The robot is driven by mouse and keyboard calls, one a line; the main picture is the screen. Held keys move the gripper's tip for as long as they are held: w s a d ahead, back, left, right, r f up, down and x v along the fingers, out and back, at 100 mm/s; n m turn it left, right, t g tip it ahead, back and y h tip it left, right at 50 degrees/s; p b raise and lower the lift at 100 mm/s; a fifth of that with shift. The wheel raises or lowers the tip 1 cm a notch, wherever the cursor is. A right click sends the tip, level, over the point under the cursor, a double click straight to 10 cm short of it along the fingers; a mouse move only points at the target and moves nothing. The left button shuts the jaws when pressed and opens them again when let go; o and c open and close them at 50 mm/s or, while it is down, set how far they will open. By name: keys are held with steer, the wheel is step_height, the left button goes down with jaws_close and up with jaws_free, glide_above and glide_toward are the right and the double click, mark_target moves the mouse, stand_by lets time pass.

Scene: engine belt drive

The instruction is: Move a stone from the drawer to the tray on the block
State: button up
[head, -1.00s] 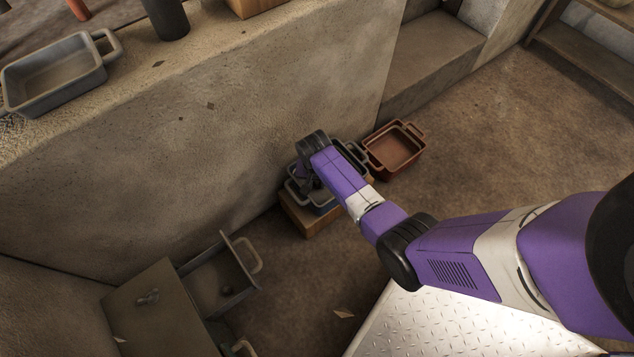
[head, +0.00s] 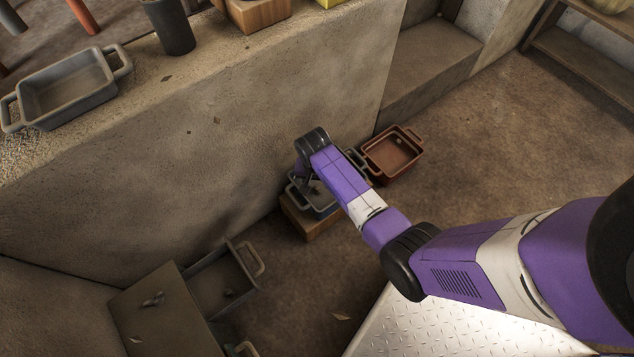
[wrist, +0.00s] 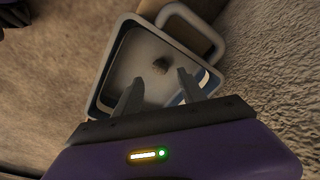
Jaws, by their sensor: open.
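A grey-blue tray (head: 322,210) sits on a wooden block (head: 318,230) on the floor by the wall, partly hidden by my arm. The wrist view shows the tray (wrist: 112,42) from above, with a small grey-green stone (wrist: 160,65) inside it. My gripper (wrist: 160,80) is open over the tray. The stone is beyond the fingertips and apart from them. In the head view my gripper (head: 310,184) is mostly hidden by my wrist.
A grey tray (head: 40,118) and a dark cup (head: 172,28) stand on the ledge. The wall rises close to the block. Open floor (head: 470,130) lies to the right.

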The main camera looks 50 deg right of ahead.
step_height(320, 180, up, 6)
steer(key=p, duration=0.2)
steer(key=s+a+r+n+t, duration=0.2)
steer(key=s+a+n+t, duration=0.4)
steer(key=s+a, duration=0.65)
steer(key=s+a+r+n+t, duration=0.2)
steer(key=s+r, duration=0.2)
steer(key=r, duration=0.6)
steer(key=s+a+r+n+t+y, duration=0.1)
steer(key=s+a+r+n+t, duration=0.1)
steer(key=r, duration=0.8)
steer(key=s+a+r+n+t, duration=0.2)
steer(key=s+r+t, duration=0.2)
steer(key=r, duration=0.6)
steer(key=s, duration=0.2)
steer(key=shift+s+a+r+y, duration=0.2)
steer(key=shift+s+a+y, duration=0.1)
steer(key=shift+a, duration=0.05)
